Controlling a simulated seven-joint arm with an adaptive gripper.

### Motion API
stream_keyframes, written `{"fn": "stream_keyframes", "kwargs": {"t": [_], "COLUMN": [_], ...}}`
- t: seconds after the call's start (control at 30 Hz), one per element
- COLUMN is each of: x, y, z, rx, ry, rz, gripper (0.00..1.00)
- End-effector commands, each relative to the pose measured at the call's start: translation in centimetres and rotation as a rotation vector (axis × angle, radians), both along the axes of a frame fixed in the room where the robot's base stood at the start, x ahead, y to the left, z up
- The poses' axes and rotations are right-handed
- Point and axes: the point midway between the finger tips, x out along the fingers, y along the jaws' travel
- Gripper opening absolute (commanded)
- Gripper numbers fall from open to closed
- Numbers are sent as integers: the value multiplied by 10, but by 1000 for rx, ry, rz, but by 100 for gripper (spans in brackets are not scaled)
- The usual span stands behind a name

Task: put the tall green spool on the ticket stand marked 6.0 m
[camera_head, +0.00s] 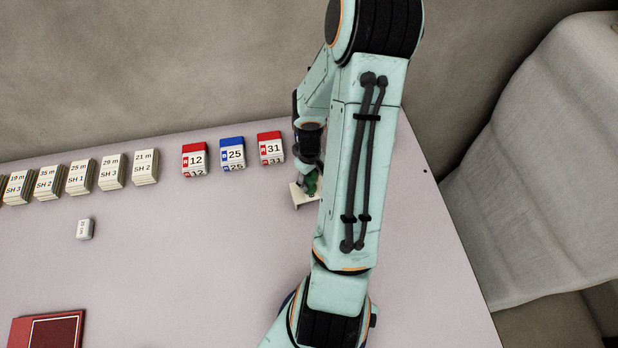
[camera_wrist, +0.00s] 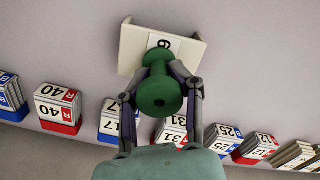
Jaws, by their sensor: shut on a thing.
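The green spool (camera_wrist: 160,95) is between the two fingers of my gripper (camera_wrist: 161,78), which is shut on it. In the wrist view its near round flange faces the camera and its far end overlaps the front of a cream ticket stand (camera_wrist: 133,45). The stand's card (camera_wrist: 165,44) shows a 6; the rest of its marking is hidden behind the spool. In the head view a little of the spool (camera_head: 312,184) shows below my gripper (camera_head: 309,172), at the stand (camera_head: 299,196), partly behind my arm. I cannot tell whether the spool touches the stand.
Red and blue numbered blocks marked 12 (camera_head: 195,160), 25 (camera_head: 232,154) and 31 (camera_head: 270,149) stand left of the stand. Several labelled card stacks (camera_head: 112,172) continue the row. A small white tag block (camera_head: 85,229) and a red framed panel (camera_head: 48,330) lie nearer. The middle table is clear.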

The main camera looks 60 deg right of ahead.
Motion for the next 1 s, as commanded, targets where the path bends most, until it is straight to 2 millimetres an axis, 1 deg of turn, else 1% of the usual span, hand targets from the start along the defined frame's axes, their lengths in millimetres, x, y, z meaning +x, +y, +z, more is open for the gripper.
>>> {"fn": "stream_keyframes", "kwargs": {"t": [0.17, 0.2, 0.27, 0.57, 0.67, 0.77, 0.87, 1.0], "x": [0, 0, 0, 0, 0, 1, 1, 1], "y": [0, 0, 0, 0, -1, -2, -2, -1], "z": [-3, -3, -2, -2, 3, 18, 40, 73], "rx": [1, 0, 0, 0, -2, -5, -8, -8], "ry": [1, 1, 0, 0, -2, -2, -3, -3], "rz": [0, 0, 0, 0, 0, -1, -1, -1], "gripper": [3, 43, 62, 62, 62, 62, 62, 62]}}
